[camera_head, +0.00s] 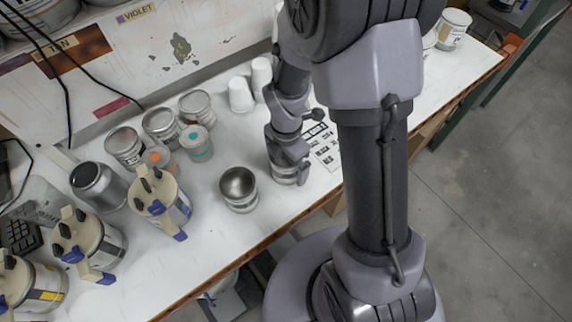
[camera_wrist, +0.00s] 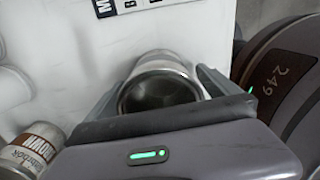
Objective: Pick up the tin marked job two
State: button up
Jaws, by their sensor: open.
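In the head view my gripper (camera_head: 287,160) is low over the bench, at a small metal tin (camera_head: 284,177) that it partly hides. In the wrist view the tin (camera_wrist: 158,93) is open-topped, with a shiny rim and a grey inside. My gripper (camera_wrist: 160,88) is open there, with one finger on each side of the tin. Whether the fingers touch it I cannot tell. No job marking is readable on this tin. Another open metal tin (camera_head: 239,189) stands to the left in the head view, also with no readable marking.
Several small tins (camera_head: 162,125) stand at the back left, near white cups (camera_head: 241,95). Larger cans with cream lids (camera_head: 160,199) stand at the left. A printed sheet (camera_head: 323,148) lies right of my gripper. A tin labelled brown (camera_wrist: 32,150) shows in the wrist view.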

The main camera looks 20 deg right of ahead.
jog(key=c, duration=1.4)
